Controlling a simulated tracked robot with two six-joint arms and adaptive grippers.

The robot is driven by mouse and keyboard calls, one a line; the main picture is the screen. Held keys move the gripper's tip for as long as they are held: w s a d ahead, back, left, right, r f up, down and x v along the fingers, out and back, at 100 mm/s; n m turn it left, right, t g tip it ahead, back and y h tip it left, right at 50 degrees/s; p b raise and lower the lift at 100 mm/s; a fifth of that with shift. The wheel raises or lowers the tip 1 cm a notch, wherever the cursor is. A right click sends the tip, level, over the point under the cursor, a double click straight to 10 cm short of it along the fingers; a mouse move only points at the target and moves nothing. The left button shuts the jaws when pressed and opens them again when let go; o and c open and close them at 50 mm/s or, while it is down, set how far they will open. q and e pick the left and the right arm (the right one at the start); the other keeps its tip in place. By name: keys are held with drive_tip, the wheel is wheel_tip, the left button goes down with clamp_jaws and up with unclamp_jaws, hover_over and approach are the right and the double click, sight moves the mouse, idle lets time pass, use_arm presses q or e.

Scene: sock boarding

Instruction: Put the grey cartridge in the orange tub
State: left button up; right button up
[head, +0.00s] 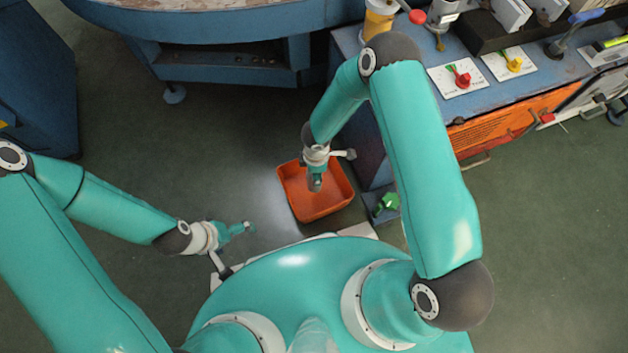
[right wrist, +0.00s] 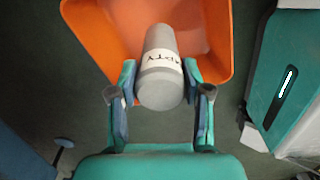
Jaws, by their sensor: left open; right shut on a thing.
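The grey cartridge (right wrist: 161,72) shows in the right wrist view, with a white label band bearing dark letters. My right gripper (right wrist: 160,92) is shut on the cartridge, one finger on each side of it. The orange tub (right wrist: 98,30) lies beyond the cartridge in that view. In the head view the orange tub (head: 327,203) is on the floor, and my right gripper (head: 316,182) is over it. The cartridge is hard to make out there. My left gripper (head: 246,228) is open and empty, left of the tub over the floor.
A blue bench (head: 420,90) with coloured switches and an orange grille stands right of the tub. A green valve-like part (head: 387,203) is low beside it. A round blue table (head: 225,22) is at the back. The floor (head: 220,140) left of the tub is clear.

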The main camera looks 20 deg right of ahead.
drive_tip(key=shift+f+b, duration=0.8)
drive_tip(key=shift+f, duration=1.95)
drive_tip(key=o, duration=1.2)
drive_tip(key=shift+o, duration=0.2)
drive_tip(key=shift+r, duration=0.5)
wheel_tip(320, 180, up, 11)
drive_tip(key=p, duration=0.4)
drive_tip(key=shift+p, duration=0.4)
drive_tip(key=shift+s+a+r, duration=0.1)
drive_tip(key=shift+s+r, duration=0.05)
drive_tip(key=shift+s, duration=0.1)
drive_tip(key=s+a+r+m+y, duration=0.1)
drive_tip(key=s+r+m+y, duration=0.3)
drive_tip(key=s+m, duration=0.9)
drive_tip(key=m, duration=0.4)
drive_tip(key=shift+a+r+m+t, duration=0.2)
drive_tip(key=shift+m+t, duration=0.1)
drive_tip(key=shift+m, duration=0.1)
